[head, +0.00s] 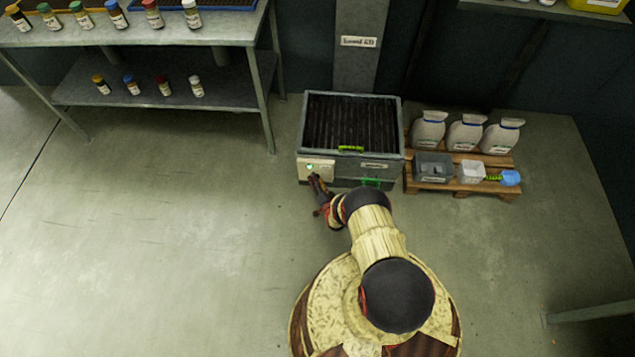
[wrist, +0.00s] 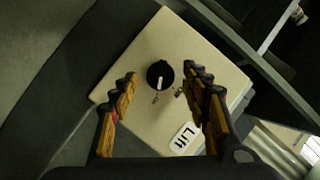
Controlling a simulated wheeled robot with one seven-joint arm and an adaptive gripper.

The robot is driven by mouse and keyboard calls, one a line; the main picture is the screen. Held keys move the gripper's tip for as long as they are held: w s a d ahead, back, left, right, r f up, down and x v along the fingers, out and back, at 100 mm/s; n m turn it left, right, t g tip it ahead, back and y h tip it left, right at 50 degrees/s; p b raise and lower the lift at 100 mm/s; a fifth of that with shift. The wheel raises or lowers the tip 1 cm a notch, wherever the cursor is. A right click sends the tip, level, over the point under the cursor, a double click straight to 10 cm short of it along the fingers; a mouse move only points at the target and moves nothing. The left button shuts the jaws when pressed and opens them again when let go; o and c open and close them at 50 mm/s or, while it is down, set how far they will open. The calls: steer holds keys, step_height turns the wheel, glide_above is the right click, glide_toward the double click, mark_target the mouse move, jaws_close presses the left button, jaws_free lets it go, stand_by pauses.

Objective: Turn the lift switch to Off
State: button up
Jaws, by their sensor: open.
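The lift switch is a round black knob (wrist: 160,75) with a white pointer mark, on a cream panel (wrist: 150,45) labelled "Lift" in the wrist view. Small marks sit beside the knob, too small to read. In the head view the panel (head: 305,167) is on the front left of a grey box-like machine (head: 384,146), with a small green light on it. My gripper (wrist: 162,88) is open, with its fingers on either side of the knob and apart from it. In the head view my gripper (head: 314,180) is right at the panel and partly hides it.
A wooden pallet (head: 464,189) with white sacks (head: 466,132), a grey bin (head: 433,167) and a blue-ended scoop (head: 509,178) stands right of the machine. A metal shelf table (head: 160,37) with bottles is at upper left. The floor at left is clear.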

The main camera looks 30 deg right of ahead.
steer(key=shift+c, duration=0.7)
steer(key=c, duration=1)
steer(key=n+g+h, duration=0.1)
steer(key=n, duration=0.1)
steer(key=n+g+h, duration=0.2)
steer(key=n, duration=0.1)
steer(key=a+n+g+h, duration=0.1)
steer(key=n, duration=0.1)
steer(key=shift+w+r+n+g+h, duration=0.3)
stand_by(0.4)
steer(key=o, duration=1.1)
steer(key=shift+c, duration=0.2)
steer(key=shift+o, duration=0.4)
